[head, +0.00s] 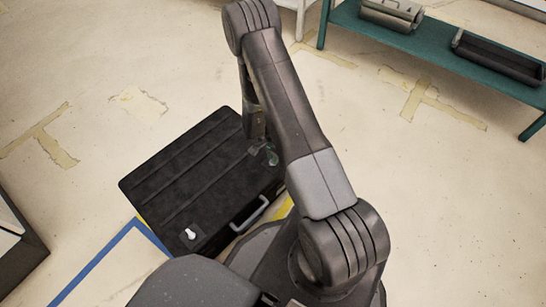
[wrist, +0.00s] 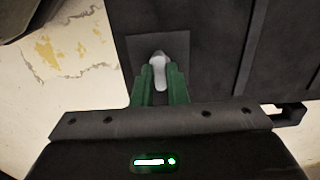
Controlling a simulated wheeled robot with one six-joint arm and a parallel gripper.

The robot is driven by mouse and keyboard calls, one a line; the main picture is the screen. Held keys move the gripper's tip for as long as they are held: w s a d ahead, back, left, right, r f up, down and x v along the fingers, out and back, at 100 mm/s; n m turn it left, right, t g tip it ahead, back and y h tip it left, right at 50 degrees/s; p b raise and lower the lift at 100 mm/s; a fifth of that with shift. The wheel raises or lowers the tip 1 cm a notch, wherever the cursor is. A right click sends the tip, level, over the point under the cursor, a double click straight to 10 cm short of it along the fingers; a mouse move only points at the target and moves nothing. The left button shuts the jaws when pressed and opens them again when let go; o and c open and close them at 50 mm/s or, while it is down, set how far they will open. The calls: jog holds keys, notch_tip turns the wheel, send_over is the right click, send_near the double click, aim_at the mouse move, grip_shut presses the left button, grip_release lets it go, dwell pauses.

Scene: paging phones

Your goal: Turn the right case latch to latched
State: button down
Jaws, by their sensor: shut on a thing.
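The black case (head: 185,165) lies closed on the floor in the head view, left of my arm. Its right latch, a pale grey lever, shows in the wrist view (wrist: 158,64) on a dark square plate. The lever runs nearly up and down in that picture. My gripper (wrist: 158,80) is shut on the latch, with one green finger on each side of it. In the head view my gripper (head: 268,153) is over the case's right end, and my arm partly hides it and the right latch.
The case's left latch (head: 190,234), a small white lever, and its grey handle (head: 250,213) are on the near side. A teal bench (head: 460,57) holds a metal box (head: 392,13) and a dark tray (head: 498,57). Open floor lies behind the case.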

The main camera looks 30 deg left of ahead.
jog(key=shift+n+b, duration=0.3)
jog(key=shift+n, duration=0.1)
jog(key=n+b, duration=0.2)
jog(key=n, duration=0.2)
jog(key=shift+f, duration=0.1)
jog(key=n+b, duration=0.1)
jog(key=n, duration=0.3)
jog(key=n+b, duration=0.1)
jog(key=n, duration=0.4)
jog(key=shift+b, duration=0.35)
jog(key=shift+n+b, duration=0.35)
jog(key=shift+n, duration=1.65)
jog(key=c, duration=1.4)
grip_release()
jog(key=shift+c, duration=0.2)
